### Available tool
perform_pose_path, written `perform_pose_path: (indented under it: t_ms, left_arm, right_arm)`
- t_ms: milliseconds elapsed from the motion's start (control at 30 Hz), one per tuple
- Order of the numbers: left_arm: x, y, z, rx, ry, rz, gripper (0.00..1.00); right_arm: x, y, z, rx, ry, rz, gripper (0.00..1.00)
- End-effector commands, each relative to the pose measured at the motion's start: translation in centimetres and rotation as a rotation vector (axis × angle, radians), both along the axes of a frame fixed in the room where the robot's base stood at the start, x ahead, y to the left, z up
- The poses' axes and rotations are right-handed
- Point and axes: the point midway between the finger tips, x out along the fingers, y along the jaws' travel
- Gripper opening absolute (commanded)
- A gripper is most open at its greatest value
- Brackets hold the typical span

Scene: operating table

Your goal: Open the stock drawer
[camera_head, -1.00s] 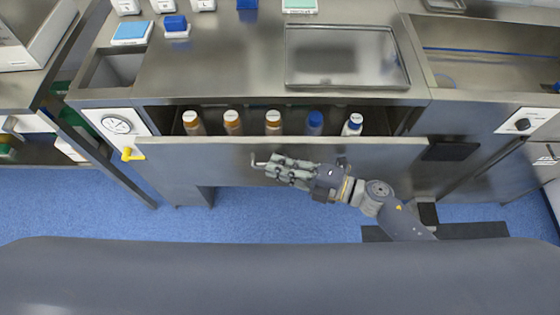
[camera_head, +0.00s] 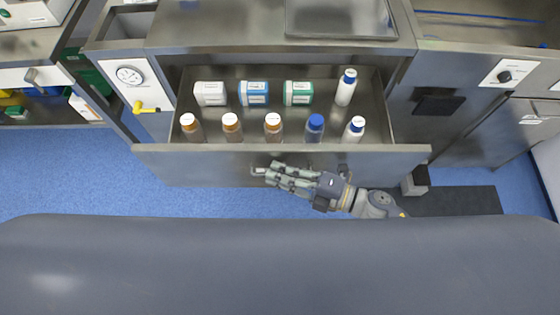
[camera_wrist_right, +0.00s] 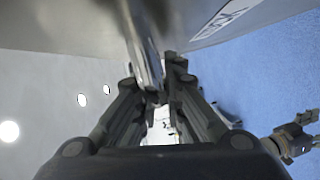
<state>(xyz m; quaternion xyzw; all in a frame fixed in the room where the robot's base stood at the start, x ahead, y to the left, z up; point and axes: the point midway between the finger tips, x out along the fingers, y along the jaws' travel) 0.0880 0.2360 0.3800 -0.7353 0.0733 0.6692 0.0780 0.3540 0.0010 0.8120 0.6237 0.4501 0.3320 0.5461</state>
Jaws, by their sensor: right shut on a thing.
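The stock drawer (camera_head: 225,162) stands pulled well out of the metal counter, and its inside shows. A front row of bottles with orange, blue and white caps stands in it. Behind them are a white box (camera_head: 210,94), a blue box (camera_head: 254,94), a green box (camera_head: 298,94) and a white bottle with a blue cap (camera_head: 346,88). My right gripper (camera_head: 272,174) is at the middle of the drawer front, shut on its handle. In the right wrist view the fingers (camera_wrist_right: 158,95) close around the handle bar (camera_wrist_right: 146,62).
A padded dark table (camera_head: 280,262) spans the foreground, with a strip of blue floor (camera_head: 140,195) between it and the drawer. A gauge panel with a yellow lever (camera_head: 148,107) is left of the drawer. A metal tray (camera_head: 340,18) lies on the counter.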

Motion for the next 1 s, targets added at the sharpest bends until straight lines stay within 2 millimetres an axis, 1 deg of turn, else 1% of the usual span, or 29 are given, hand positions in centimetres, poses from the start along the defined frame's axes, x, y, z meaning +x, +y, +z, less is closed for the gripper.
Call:
perform_pose_path:
  t_ms: [33,200,400,500,700,1000]
  left_arm:
    - [0.0,0.0,0.2,0.0,0.0,0.0,0.69]
    - [0.0,0.0,0.4,0.0,0.0,0.0,0.69]
    - [0.0,0.0,0.7,0.0,0.0,0.0,0.69]
    - [0.0,0.0,0.7,0.0,0.0,-0.001,0.69]
    - [0.0,0.0,0.8,0.0,0.0,-0.001,0.69]
    - [-0.1,0.0,0.8,-0.001,0.001,-0.001,0.69]
  right_arm:
    - [-0.9,0.0,-0.1,-0.002,0.005,0.001,0.0]
    - [-3.4,-0.1,-0.1,-0.002,0.006,0.001,0.0]
    - [-5.8,0.0,-0.1,-0.001,0.004,0.001,0.0]
    - [-6.7,0.0,-0.1,-0.002,0.004,0.0,0.0]
    - [-7.6,-0.1,-0.1,-0.003,0.002,-0.001,0.0]
    - [-7.9,-0.1,-0.1,-0.002,0.001,-0.001,0.0]
